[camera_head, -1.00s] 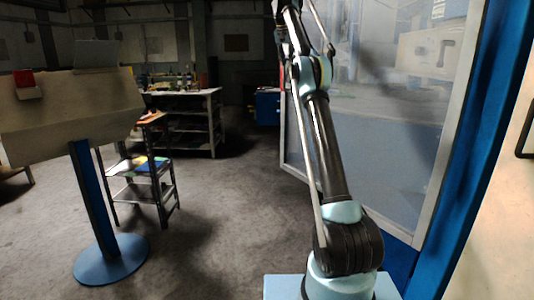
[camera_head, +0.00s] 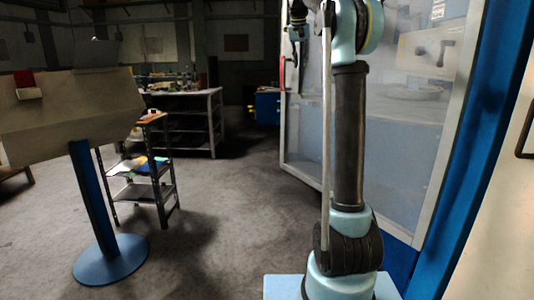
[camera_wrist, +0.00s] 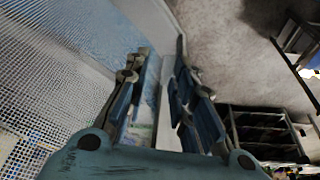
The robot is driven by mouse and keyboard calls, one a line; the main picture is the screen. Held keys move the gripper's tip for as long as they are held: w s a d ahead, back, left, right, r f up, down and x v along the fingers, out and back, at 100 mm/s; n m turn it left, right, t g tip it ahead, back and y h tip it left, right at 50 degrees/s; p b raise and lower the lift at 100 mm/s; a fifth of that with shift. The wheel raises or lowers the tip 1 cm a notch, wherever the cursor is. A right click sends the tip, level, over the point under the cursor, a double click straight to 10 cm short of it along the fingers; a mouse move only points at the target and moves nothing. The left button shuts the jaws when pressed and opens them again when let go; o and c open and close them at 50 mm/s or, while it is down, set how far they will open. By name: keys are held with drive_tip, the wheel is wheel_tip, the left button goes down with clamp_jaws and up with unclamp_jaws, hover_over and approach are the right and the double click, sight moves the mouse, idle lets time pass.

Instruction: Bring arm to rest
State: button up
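My gripper (camera_wrist: 162,68) shows in the wrist view with its two blue-padded fingers apart. Nothing is seen held between them; the floor and the edge of a glazed panel show through the gap. In the head view my arm stands nearly upright from its base, with the elbow at the top edge.
The glazed panel (camera_head: 405,145) in a pale frame stands close behind and right of my arm, beside a blue post (camera_head: 475,150). At left are a console on a blue stand (camera_head: 95,205) and a small shelf rack (camera_head: 145,192). A workbench (camera_head: 185,120) stands behind. The middle floor is clear.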

drive_tip(key=s+d+f+n, duration=0.1)
drive_tip(key=s+f, duration=0.5)
drive_tip(key=s, duration=0.3)
drive_tip(key=s+d+f, duration=0.1)
drive_tip(key=s+f, duration=0.5)
drive_tip(key=s, duration=0.3)
drive_tip(key=s+d+f+n, duration=0.1)
drive_tip(key=s+d+f, duration=0.1)
drive_tip(key=s+f, duration=0.6)
drive_tip(key=s+f+n+g+y, duration=0.1)
drive_tip(key=s+f, duration=2.4)
drive_tip(key=f, duration=0.1)
drive_tip(key=shift+f, duration=0.3)
drive_tip(key=shift+d, duration=0.1)
drive_tip(key=shift+w+f, duration=0.2)
drive_tip(key=shift+w, duration=0.15)
drive_tip(key=shift+o, duration=0.2)
